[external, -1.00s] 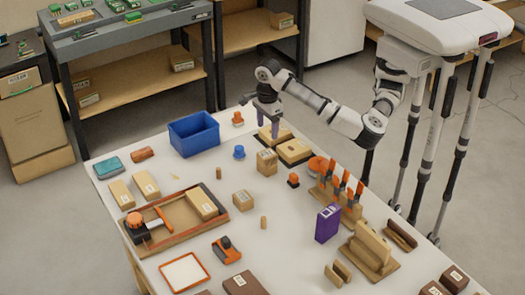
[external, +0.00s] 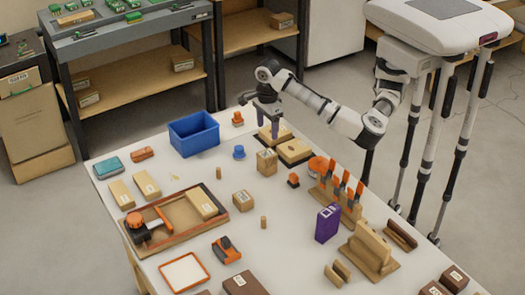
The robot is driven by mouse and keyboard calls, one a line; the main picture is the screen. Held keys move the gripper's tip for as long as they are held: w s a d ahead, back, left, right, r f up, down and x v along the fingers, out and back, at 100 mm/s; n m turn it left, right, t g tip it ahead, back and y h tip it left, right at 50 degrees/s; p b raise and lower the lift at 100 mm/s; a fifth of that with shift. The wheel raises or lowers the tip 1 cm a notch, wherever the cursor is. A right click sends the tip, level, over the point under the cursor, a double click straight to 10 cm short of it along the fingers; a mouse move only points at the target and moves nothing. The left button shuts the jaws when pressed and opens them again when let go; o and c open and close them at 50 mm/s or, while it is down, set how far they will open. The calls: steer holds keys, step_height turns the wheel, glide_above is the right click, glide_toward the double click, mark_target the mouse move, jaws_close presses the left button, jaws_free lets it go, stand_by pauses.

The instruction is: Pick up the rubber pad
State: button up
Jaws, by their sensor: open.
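My gripper (external: 268,122) points down with its jaws open at the back of the white table. Its fingertips are close over a light wooden block (external: 264,137) with a dark patch on top; contact cannot be told. A second similar block (external: 295,152) with a dark spot on top lies just right of it. No item is clearly recognisable as the rubber pad at this size. A flat teal item (external: 109,168) lies at the table's left edge, away from my gripper.
A blue bin (external: 193,134) stands left of my gripper, with a blue knob-like piece (external: 239,153) near it. Orange-handled tools (external: 346,187) stand in a wooden rack to the right. A purple box (external: 327,224) stands upright. Bare table (external: 283,230) shows in the middle.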

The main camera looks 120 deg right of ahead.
stand_by(0.3)
steer(key=shift+c, duration=0.6)
steer(key=p, duration=0.5)
glide_toward(294, 175)
step_height(294, 175, down, 5)
steer(key=shift+s+a+r, duration=0.1)
steer(key=shift+a+r, duration=0.05)
steer(key=shift+r, duration=0.05)
steer(key=shift+f+p, duration=0.95)
steer(key=shift+f, duration=2.05)
steer(key=shift+c, duration=0.4)
steer(key=c, duration=1)
